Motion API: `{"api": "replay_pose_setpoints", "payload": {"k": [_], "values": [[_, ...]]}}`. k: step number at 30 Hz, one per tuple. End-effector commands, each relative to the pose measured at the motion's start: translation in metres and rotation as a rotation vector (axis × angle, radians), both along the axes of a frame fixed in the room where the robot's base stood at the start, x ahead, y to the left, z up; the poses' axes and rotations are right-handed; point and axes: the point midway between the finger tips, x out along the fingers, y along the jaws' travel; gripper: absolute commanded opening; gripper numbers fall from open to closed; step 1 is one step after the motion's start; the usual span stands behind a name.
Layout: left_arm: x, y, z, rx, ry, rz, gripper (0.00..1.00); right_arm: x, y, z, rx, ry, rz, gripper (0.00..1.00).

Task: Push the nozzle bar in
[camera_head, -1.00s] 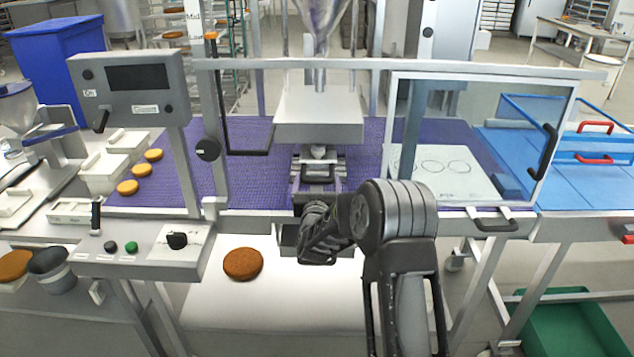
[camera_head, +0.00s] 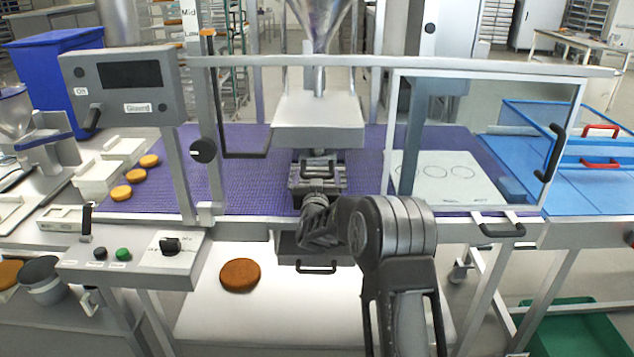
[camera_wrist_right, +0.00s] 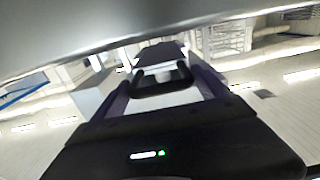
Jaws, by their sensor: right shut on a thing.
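The nozzle bar (camera_head: 333,184) is a grey block with a dark handle, under the white depositor head (camera_head: 318,120) at the front of the purple belt. Its front stands out toward me. My right gripper (camera_head: 318,198) is at the front of the bar and shut on it; the wrist and fingers hide the exact grip in the head view. In the right wrist view the dark loop handle (camera_wrist_right: 160,82) lies straight ahead, between the sides of the bar. My left gripper is not in view.
A drawer with a handle (camera_head: 316,268) is just below my right wrist. A clear guard with a black handle (camera_head: 551,152) stands to the right. A control panel (camera_head: 135,258) is at the left. A brown round (camera_head: 240,275) lies on the white shelf below.

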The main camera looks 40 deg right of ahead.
Motion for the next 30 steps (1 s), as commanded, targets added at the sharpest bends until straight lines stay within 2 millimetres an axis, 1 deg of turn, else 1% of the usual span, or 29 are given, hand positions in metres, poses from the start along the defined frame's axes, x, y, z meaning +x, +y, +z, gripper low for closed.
{"api": "replay_pose_setpoints", "payload": {"k": [1, 2, 3, 5, 13, 17, 20, 27, 30], "values": [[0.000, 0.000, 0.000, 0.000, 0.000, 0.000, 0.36, 0.001, 0.002, 0.002, -0.002, -0.001, 0.005, 0.13], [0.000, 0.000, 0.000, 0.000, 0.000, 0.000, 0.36, 0.001, 0.002, 0.002, -0.002, -0.001, 0.005, 0.87], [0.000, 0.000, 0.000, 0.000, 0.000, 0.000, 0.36, 0.001, 0.002, 0.002, -0.002, -0.001, 0.005, 0.91], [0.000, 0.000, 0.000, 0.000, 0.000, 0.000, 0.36, 0.001, 0.002, 0.001, -0.002, -0.001, 0.004, 0.95], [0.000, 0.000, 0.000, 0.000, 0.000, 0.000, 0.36, 0.000, 0.002, 0.001, -0.001, 0.000, 0.002, 0.95], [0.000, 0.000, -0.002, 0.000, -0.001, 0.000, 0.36, -0.007, 0.006, 0.000, -0.001, 0.000, 0.002, 0.95], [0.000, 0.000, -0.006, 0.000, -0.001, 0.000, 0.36, -0.016, 0.015, 0.000, -0.001, 0.001, 0.003, 0.95], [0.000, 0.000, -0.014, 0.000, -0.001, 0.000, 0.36, -0.047, 0.039, 0.000, -0.001, -0.001, 0.005, 0.95], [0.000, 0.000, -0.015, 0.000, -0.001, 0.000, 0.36, -0.056, 0.046, 0.000, -0.001, -0.001, 0.005, 0.95]]}}
